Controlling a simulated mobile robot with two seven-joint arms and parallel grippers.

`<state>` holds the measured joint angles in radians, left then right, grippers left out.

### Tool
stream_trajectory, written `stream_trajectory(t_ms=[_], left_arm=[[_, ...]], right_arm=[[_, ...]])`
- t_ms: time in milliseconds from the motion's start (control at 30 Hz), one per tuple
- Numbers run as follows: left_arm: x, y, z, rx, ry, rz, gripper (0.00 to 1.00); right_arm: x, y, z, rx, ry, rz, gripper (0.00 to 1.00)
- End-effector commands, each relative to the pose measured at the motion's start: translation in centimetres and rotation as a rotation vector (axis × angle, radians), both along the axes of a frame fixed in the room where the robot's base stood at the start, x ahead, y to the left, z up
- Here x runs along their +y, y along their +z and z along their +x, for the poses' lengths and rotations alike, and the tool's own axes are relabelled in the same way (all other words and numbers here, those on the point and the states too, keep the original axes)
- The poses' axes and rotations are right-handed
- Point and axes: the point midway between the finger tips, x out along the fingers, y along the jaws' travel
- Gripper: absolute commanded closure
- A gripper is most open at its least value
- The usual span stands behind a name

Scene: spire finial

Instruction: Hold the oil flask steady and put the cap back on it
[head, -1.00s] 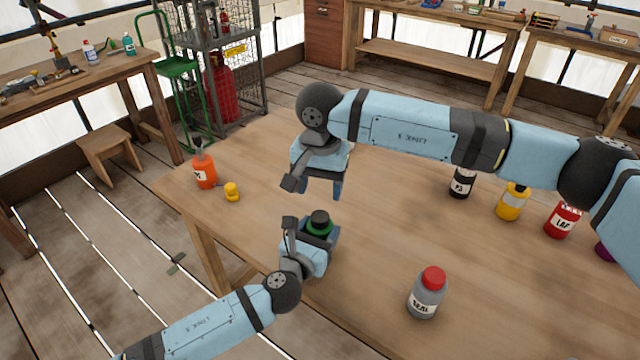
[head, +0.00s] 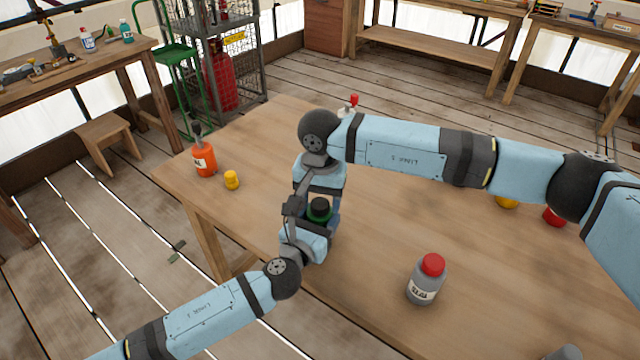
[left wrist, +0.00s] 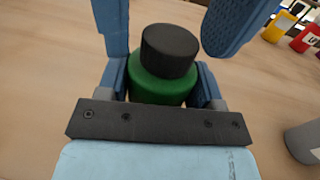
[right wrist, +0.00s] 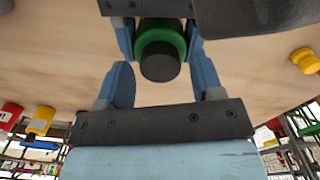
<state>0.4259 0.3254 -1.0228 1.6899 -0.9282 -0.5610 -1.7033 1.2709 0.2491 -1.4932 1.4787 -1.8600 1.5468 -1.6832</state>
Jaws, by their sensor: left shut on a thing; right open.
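A green flask (left wrist: 160,92) stands upright between the jaws of my left gripper (head: 314,226), which is shut on it near the table's front left edge. Its label is hidden. A black cap (left wrist: 168,50) sits on top of the flask, and it also shows in the right wrist view (right wrist: 160,62). I cannot tell whether it is screwed down. My right gripper (head: 320,196) is open, with its fingers on either side of the cap. In the left wrist view its fingers stand apart from the cap.
A grey bottle with a red cap (head: 426,280) stands to the right. An orange bottle (head: 204,160) and a small yellow object (head: 231,180) stand at the left corner. Yellow (head: 507,201) and red (head: 553,216) bottles are partly behind my right arm. The table between is clear.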

Motion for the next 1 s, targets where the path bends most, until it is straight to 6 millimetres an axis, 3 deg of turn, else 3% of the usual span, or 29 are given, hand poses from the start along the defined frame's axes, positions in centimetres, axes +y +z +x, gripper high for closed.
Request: stream_trajectory(t_ms=[400,633,833,1000], left_arm=[[0.0,-0.01,0.0,0.0,0.0,0.0,1.0],[0.01,-0.01,0.0,0.0,0.0,0.0,1.0],[0.01,-0.01,0.0,0.0,0.0,0.0,1.0],[0.01,-0.01,0.0,0.0,0.0,0.0,1.0]], right_arm=[[0.03,-0.88,-0.01,0.0,0.001,0.001,0.39],[0.03,-0.86,-0.01,0.0,0.0,0.001,0.88],[0.03,-0.86,-0.01,0.0,-0.101,0.001,0.89],[0.03,-0.9,-0.01,-0.001,-0.447,0.001,0.89]])
